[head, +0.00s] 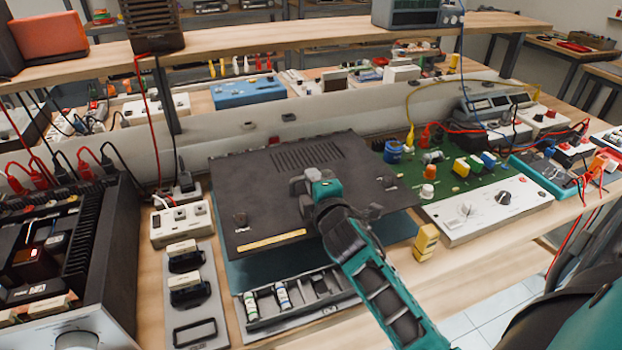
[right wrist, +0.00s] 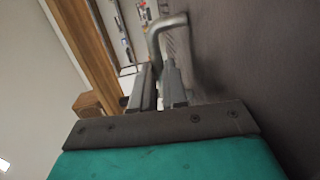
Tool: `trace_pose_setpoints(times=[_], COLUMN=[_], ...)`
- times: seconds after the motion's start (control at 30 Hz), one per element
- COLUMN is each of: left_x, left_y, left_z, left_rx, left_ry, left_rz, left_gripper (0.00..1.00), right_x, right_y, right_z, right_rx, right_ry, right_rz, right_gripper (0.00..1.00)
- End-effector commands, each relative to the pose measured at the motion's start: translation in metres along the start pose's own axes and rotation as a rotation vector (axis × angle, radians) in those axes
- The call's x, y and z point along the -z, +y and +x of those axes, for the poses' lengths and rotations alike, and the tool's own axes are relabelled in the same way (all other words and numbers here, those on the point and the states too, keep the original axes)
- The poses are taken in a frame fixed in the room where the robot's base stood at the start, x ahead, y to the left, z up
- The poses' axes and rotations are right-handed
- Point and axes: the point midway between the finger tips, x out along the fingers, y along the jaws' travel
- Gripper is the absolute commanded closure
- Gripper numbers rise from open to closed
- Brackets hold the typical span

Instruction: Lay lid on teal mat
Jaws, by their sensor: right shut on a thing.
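The lid (head: 355,155) is a flat dark grey panel with a slotted vent, a yellow strip and a raised metal handle. It is over the teal mat (head: 240,275) and covers most of it; the mat shows along the front and right edges. I cannot tell whether the lid touches the mat. My right gripper (head: 316,186) is shut on the lid's handle. In the right wrist view, the fingers (right wrist: 160,88) close at the bent handle (right wrist: 164,28), beside the lid's face (right wrist: 240,60). My left gripper is out of view.
A tray with small cylinders (head: 290,300) lies in front of the mat. An open black hi-fi case (head: 110,225) and a grey holder (head: 195,330) stand left. A green circuit board (head: 450,180) and a yellow block (head: 427,243) are right. A shelf (head: 290,38) crosses behind.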

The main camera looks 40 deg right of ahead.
Motion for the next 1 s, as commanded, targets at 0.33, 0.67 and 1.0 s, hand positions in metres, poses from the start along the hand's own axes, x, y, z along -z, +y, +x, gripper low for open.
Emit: trace_pose_setpoints(times=[0.33, 0.67, 1.0], left_x=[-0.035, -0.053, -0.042], left_y=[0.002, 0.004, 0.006], left_z=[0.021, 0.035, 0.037], left_rx=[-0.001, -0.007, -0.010], left_ry=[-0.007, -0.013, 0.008], left_rz=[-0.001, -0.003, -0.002], left_gripper=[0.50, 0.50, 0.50], right_x=[0.000, 0.000, 0.001], right_y=[-0.035, -0.057, -0.056], right_z=[0.006, 0.009, 0.009], right_rx=[-0.007, -0.007, -0.007], right_ry=[0.002, 0.002, 0.002], right_rz=[0.001, 0.000, 0.000], right_gripper=[1.00, 1.00, 1.00])
